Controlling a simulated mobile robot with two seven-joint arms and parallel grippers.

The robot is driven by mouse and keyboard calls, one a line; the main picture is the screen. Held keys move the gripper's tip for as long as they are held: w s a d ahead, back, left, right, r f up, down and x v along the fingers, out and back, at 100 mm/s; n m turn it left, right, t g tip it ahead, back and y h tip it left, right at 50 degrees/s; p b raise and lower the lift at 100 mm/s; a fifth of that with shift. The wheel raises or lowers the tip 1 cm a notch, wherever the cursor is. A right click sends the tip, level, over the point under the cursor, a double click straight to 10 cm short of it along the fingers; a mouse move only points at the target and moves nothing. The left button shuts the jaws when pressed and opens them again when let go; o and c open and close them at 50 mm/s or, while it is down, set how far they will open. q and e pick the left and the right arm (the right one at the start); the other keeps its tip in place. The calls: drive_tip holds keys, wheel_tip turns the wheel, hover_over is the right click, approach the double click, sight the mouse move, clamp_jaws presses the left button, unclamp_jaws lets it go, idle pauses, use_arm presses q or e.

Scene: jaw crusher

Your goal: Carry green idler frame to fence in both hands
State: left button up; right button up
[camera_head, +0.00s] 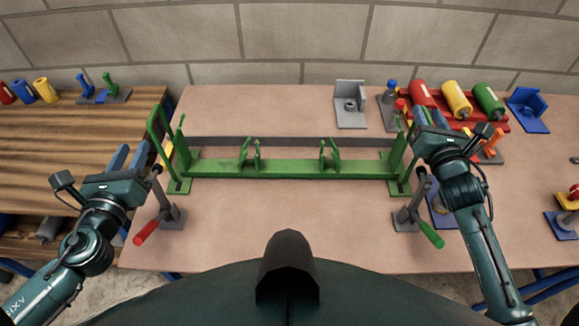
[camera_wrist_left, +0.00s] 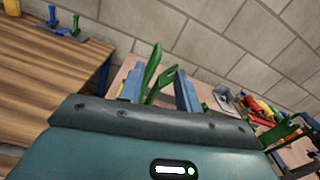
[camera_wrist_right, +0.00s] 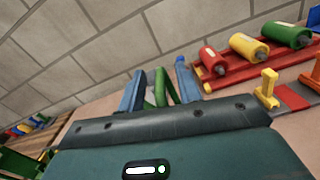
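The green idler frame (camera_head: 285,168) lies along the table with an upright bracket at each end. A long dark grey bar, which looks like the fence (camera_head: 290,142), runs just behind its base. My left gripper (camera_head: 129,156) is open at the frame's left end; in the left wrist view (camera_wrist_left: 160,88) green bracket parts show between its spread fingers. My right gripper (camera_head: 430,117) is open at the right end; in the right wrist view (camera_wrist_right: 160,88) a green loop shows between its spread fingers. Whether the fingers touch the green parts cannot be told.
A red-handled clamp (camera_head: 172,215) stands at front left and a green-handled clamp (camera_head: 408,216) at front right. A grey angle bracket (camera_head: 350,118) and a red rack (camera_head: 468,122) with coloured rollers stand behind. The table's front middle is clear.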

drive_tip(key=s, duration=1)
drive_tip(key=shift+s, duration=0.3)
